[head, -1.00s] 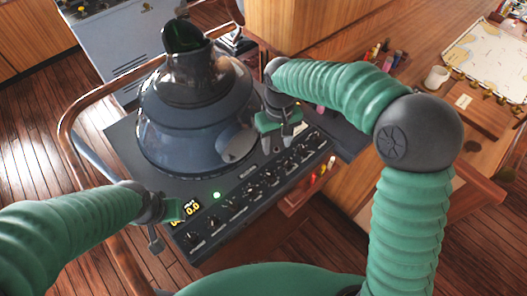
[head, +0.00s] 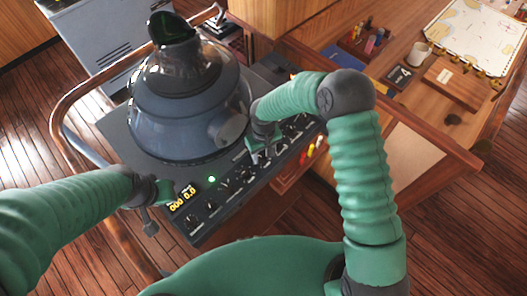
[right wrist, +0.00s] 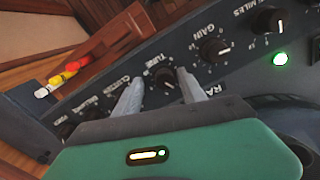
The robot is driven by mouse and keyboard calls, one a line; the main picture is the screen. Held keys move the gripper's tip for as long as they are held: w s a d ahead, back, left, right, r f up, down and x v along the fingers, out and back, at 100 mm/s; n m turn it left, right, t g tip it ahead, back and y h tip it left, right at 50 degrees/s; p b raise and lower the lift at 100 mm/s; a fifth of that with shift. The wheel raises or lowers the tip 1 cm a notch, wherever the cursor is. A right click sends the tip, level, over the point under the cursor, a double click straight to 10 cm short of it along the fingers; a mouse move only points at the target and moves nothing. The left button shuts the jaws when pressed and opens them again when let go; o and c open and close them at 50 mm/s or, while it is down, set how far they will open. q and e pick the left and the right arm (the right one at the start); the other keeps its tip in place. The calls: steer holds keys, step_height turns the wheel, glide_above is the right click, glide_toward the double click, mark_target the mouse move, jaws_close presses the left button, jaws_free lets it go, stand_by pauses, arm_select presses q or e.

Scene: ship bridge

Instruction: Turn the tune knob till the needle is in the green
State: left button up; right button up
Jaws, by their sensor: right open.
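The tune knob (right wrist: 167,86) is a small black dial with a white mark, under the label TUNE on the dark console panel. It shows between the two grey fingers of my right gripper (right wrist: 160,77), which are apart, one on each side; I cannot tell whether they touch it. In the head view my right gripper (head: 262,152) is over the knob row and hides part of it. I cannot make out a needle or green band.
The gain knob (right wrist: 215,50) and miles knob (right wrist: 268,21) are beside the tune knob. The domed radar hood (head: 190,105) rises behind the panel. A wooden rail (head: 62,105) curves around the left.

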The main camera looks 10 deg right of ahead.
steer(key=shift+s+a, duration=0.1)
steer(key=shift+a, duration=0.6)
steer(key=c, duration=0.4)
steer(key=shift+c, duration=1.3)
steer(key=shift+d, duration=0.35)
jaws_close()
steer(key=shift+d, duration=0.15)
steer(key=shift+f+m+b, duration=0.2)
steer(key=shift+m+b, duration=0.1)
steer(key=shift+b, duration=0.1)
steer(key=m+b, duration=0.2)
steer(key=shift+w+a+f+m, duration=0.2)
steer(key=shift+a+m, duration=0.1)
steer(key=shift+m, duration=0.1)
steer(key=shift+r+m+b, duration=0.15)
steer(key=shift+m+b, duration=0.3)
steer(key=shift+m, duration=0.15)
steer(key=shift+s+r+m, duration=0.1)
steer(key=shift+r+m, duration=0.05)
steer(key=shift+m, duration=0.25)
arm_select(q)
steer(key=f, duration=0.3)
steer(key=shift+a+f, duration=0.3)
steer(key=shift+a, duration=0.05)
arm_select(e)
steer(key=shift+d, duration=0.2)
